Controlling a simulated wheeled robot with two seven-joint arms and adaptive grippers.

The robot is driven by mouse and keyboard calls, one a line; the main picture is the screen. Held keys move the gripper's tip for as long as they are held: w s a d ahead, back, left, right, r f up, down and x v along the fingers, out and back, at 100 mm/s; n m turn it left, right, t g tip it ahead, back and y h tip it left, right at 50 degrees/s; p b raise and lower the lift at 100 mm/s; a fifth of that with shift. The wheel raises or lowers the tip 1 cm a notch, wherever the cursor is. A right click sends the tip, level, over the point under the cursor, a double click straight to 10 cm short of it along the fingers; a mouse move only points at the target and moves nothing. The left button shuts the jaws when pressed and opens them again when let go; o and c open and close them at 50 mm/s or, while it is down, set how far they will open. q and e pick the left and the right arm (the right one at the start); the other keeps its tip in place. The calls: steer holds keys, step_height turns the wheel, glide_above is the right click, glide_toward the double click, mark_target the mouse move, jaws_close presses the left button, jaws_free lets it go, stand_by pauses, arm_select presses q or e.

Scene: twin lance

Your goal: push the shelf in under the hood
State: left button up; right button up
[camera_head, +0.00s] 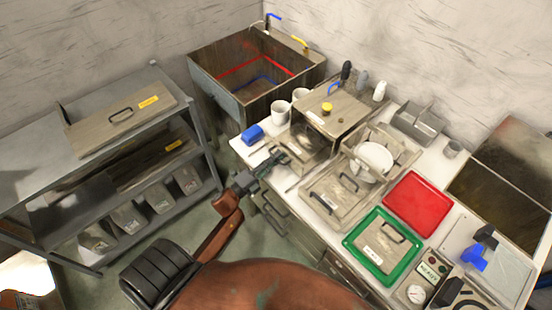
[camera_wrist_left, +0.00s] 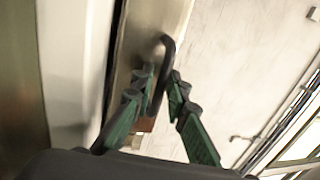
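The metal hood (camera_head: 338,108) with a yellow knob stands on the white counter. Its open side faces left and front, and a pale metal shelf or panel (camera_head: 307,147) shows low at that side. My left gripper (camera_head: 276,162) is just left of it, at the counter edge. In the left wrist view, the left fingers (camera_wrist_left: 161,80) lie on either side of a dark curved handle (camera_wrist_left: 168,48) on a metal face. Whether they press on it is not clear. In the head view that handle is hidden behind the fingers. My right gripper is not in view.
A lidded metal tray (camera_head: 337,195), a rack with a white bowl (camera_head: 374,160), a red tray (camera_head: 418,203) and a green tray (camera_head: 352,242) crowd the counter to the right.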

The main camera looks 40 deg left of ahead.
arm_select(q)
steer(key=shift+s, duration=0.15)
steer(key=v, duration=1.1)
steer(key=shift+s, duration=0.4)
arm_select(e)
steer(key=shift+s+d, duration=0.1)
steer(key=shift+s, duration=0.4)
arm_select(q)
steer(key=shift+a+f, duration=0.1)
steer(key=shift+f, duration=0.05)
